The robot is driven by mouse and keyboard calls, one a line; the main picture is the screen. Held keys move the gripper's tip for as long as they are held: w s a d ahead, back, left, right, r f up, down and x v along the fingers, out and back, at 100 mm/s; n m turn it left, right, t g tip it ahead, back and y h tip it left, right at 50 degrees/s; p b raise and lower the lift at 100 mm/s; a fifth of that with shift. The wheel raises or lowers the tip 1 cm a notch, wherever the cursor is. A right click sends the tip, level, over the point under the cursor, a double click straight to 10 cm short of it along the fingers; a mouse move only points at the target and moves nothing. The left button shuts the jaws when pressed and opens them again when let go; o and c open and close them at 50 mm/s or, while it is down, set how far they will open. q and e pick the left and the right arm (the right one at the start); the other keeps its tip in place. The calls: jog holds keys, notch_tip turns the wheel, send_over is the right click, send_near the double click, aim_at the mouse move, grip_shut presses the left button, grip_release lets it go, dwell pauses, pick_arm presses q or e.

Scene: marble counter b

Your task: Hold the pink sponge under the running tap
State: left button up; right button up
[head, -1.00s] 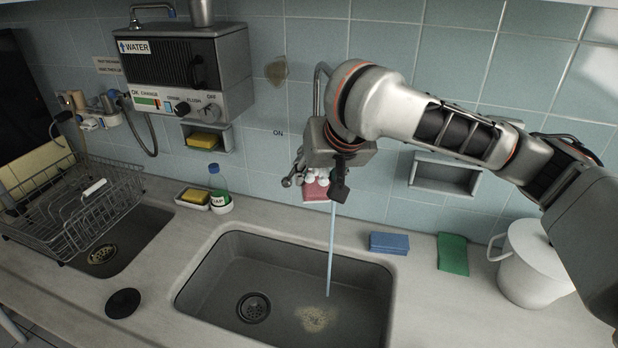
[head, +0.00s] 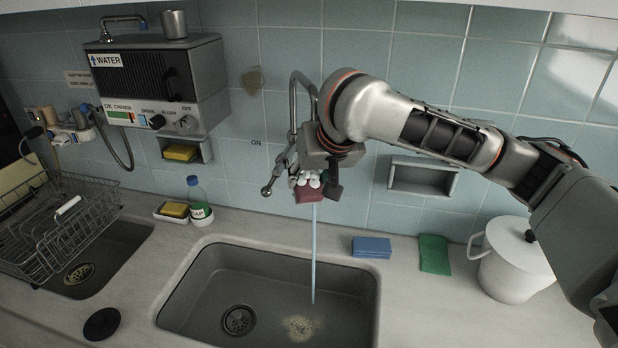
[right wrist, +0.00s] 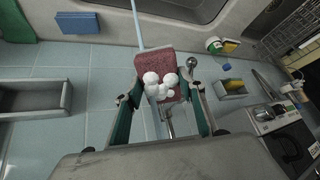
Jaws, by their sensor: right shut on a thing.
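The pink sponge (head: 309,194) is in my right gripper (head: 314,183), below the tap (head: 293,112). In the right wrist view the sponge (right wrist: 154,64) sits between the two fingers of the gripper (right wrist: 158,92), which is shut on it. White foam blobs (right wrist: 160,85) lie on the sponge. A thin water stream (head: 314,255) runs from the sponge's underside down into the sink (head: 200,265). My left gripper is not in view.
A blue sponge (head: 371,247), a green cloth (head: 434,254) and a white lidded pot (head: 515,265) stand right of the sink. A soap bottle (head: 198,198) and a yellow sponge (head: 174,210) are at left. A wire rack (head: 60,225) is farther left.

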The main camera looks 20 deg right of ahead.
jog(key=shift+s+d, duration=0.1)
jog(key=shift+s+d, duration=0.25)
jog(key=shift+s, duration=0.15)
jog(key=shift+w+a, duration=0.15)
dwell(0.3)
jog(key=shift+w+a, duration=0.2)
jog(key=shift+w, duration=0.2)
jog(key=s+a, duration=0.4)
jog(key=a, duration=0.3)
dwell(0.7)
jog(key=shift+s+d, duration=0.1)
dwell(0.5)
dwell(0.6)
jog(key=s+a+r, duration=0.2)
jog(key=a+r, duration=0.2)
jog(key=shift+s+a, duration=0.2)
jog(key=shift+s, duration=0.1)
